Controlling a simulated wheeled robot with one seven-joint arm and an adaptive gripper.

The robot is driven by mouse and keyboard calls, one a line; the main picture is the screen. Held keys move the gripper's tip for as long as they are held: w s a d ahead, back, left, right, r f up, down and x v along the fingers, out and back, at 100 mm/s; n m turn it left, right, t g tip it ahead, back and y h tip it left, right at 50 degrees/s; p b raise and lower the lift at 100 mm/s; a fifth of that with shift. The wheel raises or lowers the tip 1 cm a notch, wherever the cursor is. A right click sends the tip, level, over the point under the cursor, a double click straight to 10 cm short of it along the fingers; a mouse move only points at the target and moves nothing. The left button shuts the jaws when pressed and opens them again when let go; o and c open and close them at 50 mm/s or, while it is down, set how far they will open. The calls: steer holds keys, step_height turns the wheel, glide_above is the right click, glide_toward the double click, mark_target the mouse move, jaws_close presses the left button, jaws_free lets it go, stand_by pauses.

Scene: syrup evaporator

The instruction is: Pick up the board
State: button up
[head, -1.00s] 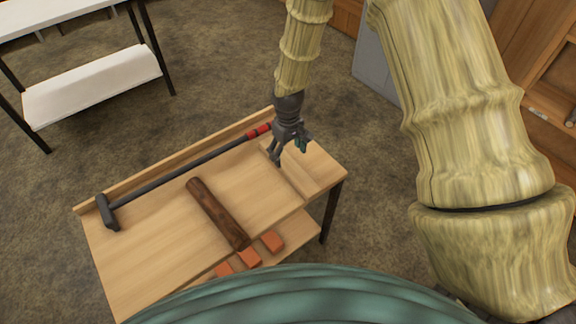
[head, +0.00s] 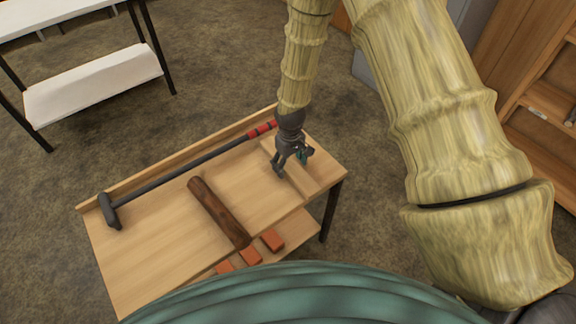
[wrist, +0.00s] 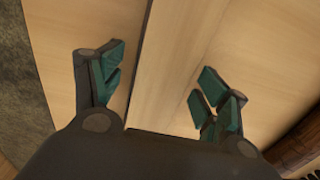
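The board (head: 301,184) is a narrow, light wooden strip lying across the right end of the wooden table, close in colour to the tabletop. In the wrist view the board (wrist: 178,55) runs up between the two fingers. My gripper (head: 293,164) is open over the board, and its green-padded fingertips (wrist: 160,82) are spread to either side of it. I see no finger closed on the board. The gripper hides part of the board in the head view, and I cannot tell the exact height of the fingertips above the tabletop.
A dark log (head: 218,212) lies on the table (head: 155,250) left of the board. A long-handled hammer (head: 180,178) with a red grip lies along the raised back edge. Several orange blocks (head: 272,240) sit on the lower shelf. A white-topped rack (head: 92,84) stands behind.

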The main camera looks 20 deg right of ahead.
steer(key=c, duration=1)
steer(key=shift+c, duration=0.2)
steer(key=shift+a, duration=0.1)
